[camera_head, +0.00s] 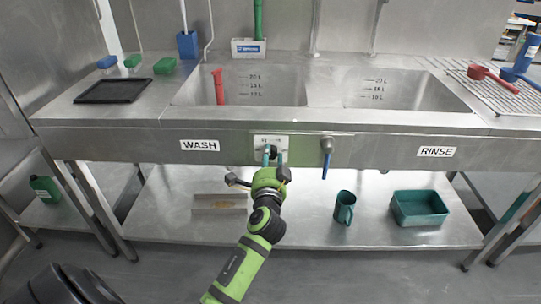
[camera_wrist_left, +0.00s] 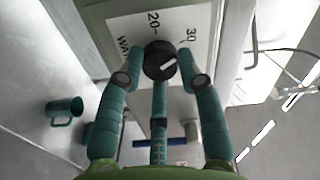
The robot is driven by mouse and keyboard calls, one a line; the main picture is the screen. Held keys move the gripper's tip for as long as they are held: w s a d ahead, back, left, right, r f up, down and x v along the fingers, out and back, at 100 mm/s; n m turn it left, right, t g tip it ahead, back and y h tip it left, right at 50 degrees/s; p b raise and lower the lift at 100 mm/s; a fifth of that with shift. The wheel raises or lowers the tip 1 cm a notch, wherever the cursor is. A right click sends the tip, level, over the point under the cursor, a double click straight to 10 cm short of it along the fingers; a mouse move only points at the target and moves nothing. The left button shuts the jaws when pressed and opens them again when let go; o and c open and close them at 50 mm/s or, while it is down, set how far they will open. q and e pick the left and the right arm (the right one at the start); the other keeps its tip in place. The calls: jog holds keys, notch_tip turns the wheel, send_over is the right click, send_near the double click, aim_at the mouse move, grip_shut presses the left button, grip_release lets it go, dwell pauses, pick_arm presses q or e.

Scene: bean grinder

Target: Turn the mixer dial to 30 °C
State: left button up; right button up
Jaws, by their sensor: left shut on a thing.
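The mixer dial (camera_wrist_left: 160,60) is a round black knob with a white pointer mark, on a white plate (camera_wrist_left: 118,32) printed with "20" and "30". The mark slants toward the picture's upper right; the exact reading is unclear. In the head view the plate (camera_head: 259,138) sits on the sink front between the WASH and RINSE labels, and the fingers largely hide the dial. My left gripper (camera_head: 272,154) reaches up to it from below. In the wrist view its teal fingers (camera_wrist_left: 160,68) are shut on the dial, one on each side. My right gripper is not in view.
A blue-handled lever (camera_head: 326,160) hangs just right of the plate. Two sink basins lie above; the left holds a red tool (camera_head: 219,87). On the lower shelf stand a green jug (camera_head: 344,207) and a green tub (camera_head: 420,208). The space before the sink front is open.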

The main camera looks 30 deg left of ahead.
pick_arm(q)
jog(key=shift+w+r, duration=0.1)
jog(key=shift+r, duration=0.2)
jog(key=shift+d, duration=0.1)
jog(key=o, duration=1.1)
jog(key=shift+o, duration=0.2)
jog(key=shift+f, duration=0.15)
jog(key=shift+s+d+f, duration=0.15)
jog(key=shift+s+d, duration=0.1)
jog(key=shift+s, duration=0.15)
jog(key=v, duration=1.1)
